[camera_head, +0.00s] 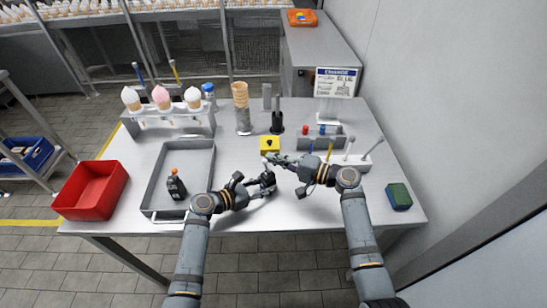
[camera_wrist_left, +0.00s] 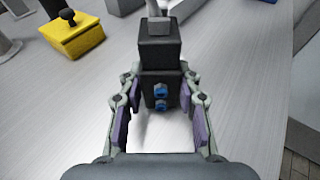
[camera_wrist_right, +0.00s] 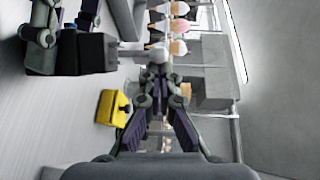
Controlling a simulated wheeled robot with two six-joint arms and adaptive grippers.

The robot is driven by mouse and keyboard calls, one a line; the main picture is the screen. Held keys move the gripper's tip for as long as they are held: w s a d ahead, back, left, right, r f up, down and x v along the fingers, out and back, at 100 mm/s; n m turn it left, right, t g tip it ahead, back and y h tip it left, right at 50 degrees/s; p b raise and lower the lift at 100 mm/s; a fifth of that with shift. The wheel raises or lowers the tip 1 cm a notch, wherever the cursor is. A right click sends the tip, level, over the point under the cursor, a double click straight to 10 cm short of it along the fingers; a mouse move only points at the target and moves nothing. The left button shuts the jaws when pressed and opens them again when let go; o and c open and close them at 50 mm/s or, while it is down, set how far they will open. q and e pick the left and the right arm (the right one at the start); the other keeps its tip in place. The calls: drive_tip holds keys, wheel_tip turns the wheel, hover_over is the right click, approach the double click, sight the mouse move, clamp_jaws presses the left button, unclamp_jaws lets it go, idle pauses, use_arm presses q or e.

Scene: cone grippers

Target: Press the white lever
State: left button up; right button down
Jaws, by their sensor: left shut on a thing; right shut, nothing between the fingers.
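A row of small levers stands right of centre in the head view: a blue one (camera_head: 311,146), a yellow one (camera_head: 331,147) and a white one (camera_head: 350,146). A pale, slanted stick (camera_head: 374,150) stands at the row's right end. My left gripper (camera_head: 268,181) is shut on a black block (camera_wrist_left: 158,60) with blue fittings, held between its pads in the left wrist view. My right gripper (camera_head: 272,159) is shut and empty, left of the levers, beside a yellow box (camera_head: 270,145) with a black knob. The lever bases are partly hidden by my right arm.
A grey tray (camera_head: 205,152) holds a dark bottle (camera_head: 175,184). A red bin (camera_head: 91,190) is at the left. A cone rack (camera_head: 170,121), a cone stack (camera_head: 241,96) and a sign (camera_head: 335,82) stand at the back. A green-and-blue block (camera_head: 398,197) lies at the right edge.

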drive_tip(key=shift+s+d+f+n+t+y, duration=0.15)
drive_tip(key=shift+s+d+n+t+y, duration=0.15)
drive_tip(key=shift+y, duration=0.3)
drive_tip(key=shift+s+d+f+n+t+y, duration=0.1)
drive_tip(key=shift+s+d+n+t+y, duration=0.1)
drive_tip(key=shift+s+n+t+y, duration=0.3)
drive_tip(key=shift+s+d+f, duration=0.25)
drive_tip(key=shift+s+d, duration=0.05)
idle(0.6)
drive_tip(key=d+f, duration=0.1)
drive_tip(key=d, duration=0.2)
drive_tip(key=d+f, duration=0.1)
drive_tip(key=d, duration=0.2)
drive_tip(key=d+f, duration=0.1)
drive_tip(key=d, duration=0.1)
drive_tip(key=shift+w+d+f, duration=0.1)
drive_tip(key=shift+d+f, duration=0.3)
